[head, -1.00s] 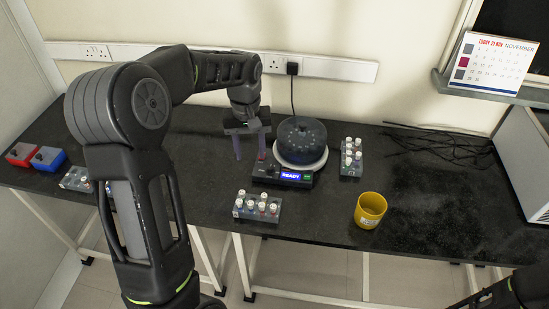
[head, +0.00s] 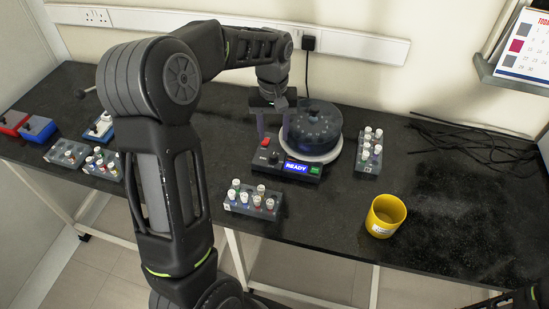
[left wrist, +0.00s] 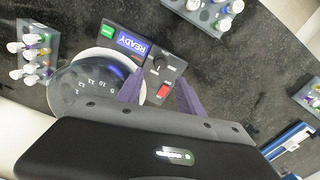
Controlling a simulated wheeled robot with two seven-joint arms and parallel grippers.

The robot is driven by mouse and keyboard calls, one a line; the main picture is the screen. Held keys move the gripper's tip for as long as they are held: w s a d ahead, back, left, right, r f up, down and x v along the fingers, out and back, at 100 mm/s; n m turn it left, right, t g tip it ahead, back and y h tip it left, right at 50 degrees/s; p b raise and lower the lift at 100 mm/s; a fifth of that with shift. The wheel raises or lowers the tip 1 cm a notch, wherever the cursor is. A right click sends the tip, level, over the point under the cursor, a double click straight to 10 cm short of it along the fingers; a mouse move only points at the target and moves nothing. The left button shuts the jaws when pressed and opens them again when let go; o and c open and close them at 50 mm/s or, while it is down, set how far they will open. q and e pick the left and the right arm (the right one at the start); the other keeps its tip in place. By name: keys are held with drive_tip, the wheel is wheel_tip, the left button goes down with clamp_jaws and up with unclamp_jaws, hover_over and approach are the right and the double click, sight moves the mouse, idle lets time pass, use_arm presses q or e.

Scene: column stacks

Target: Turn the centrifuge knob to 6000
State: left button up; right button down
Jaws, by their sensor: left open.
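The centrifuge (head: 314,135) stands on the black bench, with a dark round rotor under a clear lid and a white rim. Its front panel has a blue READY display (head: 297,167), a green button (head: 315,170), a red switch (head: 265,142) and a black knob (head: 274,158). The left wrist view shows the knob (left wrist: 159,63) with a white pointer mark; its scale is too small to read. My left gripper (head: 273,138) is open and empty above the panel. In the left wrist view its purple fingers (left wrist: 161,78) are spread either side of the red switch, apart from the knob.
Tube racks stand in front of the centrifuge (head: 252,205), to its right (head: 368,155) and at the left (head: 68,154). A yellow cup (head: 385,216) stands at the front right. Black cables (head: 470,140) lie at the back right. Red and blue boxes (head: 38,128) sit far left.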

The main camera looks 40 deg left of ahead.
sight(273, 155)
use_arm(q)
drive_tip(key=shift+f, duration=0.25)
drive_tip(key=shift+f+p, duration=0.55)
drive_tip(key=shift+f, duration=3.35)
drive_tip(key=shift+c, duration=0.2)
clamp_jaws()
